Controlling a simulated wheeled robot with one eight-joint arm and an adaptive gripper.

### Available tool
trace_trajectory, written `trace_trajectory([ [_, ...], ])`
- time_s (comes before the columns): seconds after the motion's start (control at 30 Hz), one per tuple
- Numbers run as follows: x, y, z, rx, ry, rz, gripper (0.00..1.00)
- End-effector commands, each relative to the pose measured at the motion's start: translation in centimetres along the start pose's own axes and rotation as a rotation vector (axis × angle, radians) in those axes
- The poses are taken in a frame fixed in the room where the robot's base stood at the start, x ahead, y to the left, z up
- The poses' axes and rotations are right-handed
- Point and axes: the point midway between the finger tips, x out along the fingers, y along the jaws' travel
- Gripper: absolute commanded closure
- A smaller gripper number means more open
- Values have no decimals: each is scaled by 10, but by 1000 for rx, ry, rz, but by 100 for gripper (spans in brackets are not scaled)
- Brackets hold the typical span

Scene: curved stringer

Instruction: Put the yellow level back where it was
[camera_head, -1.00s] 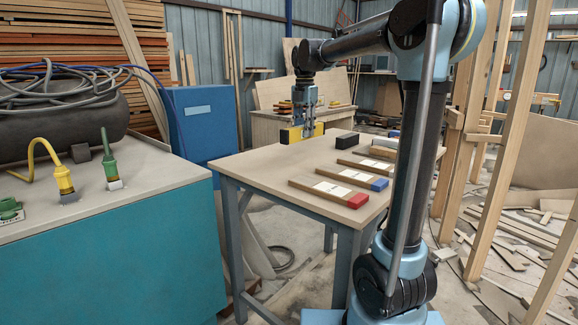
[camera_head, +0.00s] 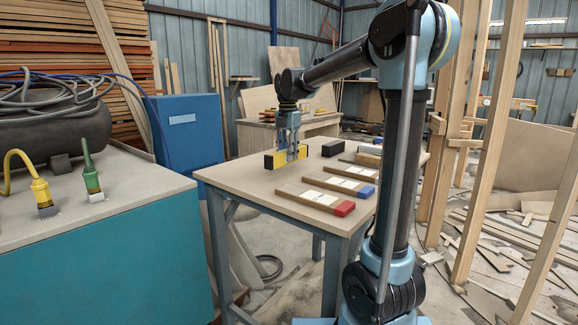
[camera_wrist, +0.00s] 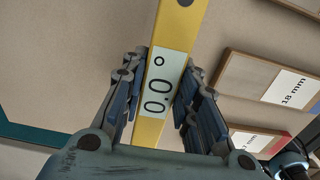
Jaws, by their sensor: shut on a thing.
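The yellow level (camera_head: 275,159) has black ends and is held at the left side of the wooden-topped table (camera_head: 232,173). My gripper (camera_head: 293,152) is shut on its middle and points down. In the wrist view the level (camera_wrist: 179,25) runs between the fingers of my gripper (camera_wrist: 159,90), and its pale display reads 0.0°. The level is at or just above the tabletop; I cannot tell whether it touches. Its lower end is hidden by my gripper's body in the wrist view.
Several labelled wooden blocks lie right of the level, one with a red end (camera_head: 344,209) and one with a blue end (camera_head: 366,191). A black block (camera_head: 333,148) stands behind them. Bare tabletop lies in front and left. Green and yellow plugs stand on the teal cabinet (camera_head: 100,250).

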Motion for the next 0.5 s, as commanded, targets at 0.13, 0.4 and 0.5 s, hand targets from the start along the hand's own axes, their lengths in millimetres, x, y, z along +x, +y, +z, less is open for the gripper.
trace_trajectory([
  [0.13, 12, 0, 0, 0, 0, 0, 100],
  [0.4, 41, 0, 0, 1, 0, 0, 100],
  [0.5, 41, 0, 0, 1, 0, 0, 100],
])
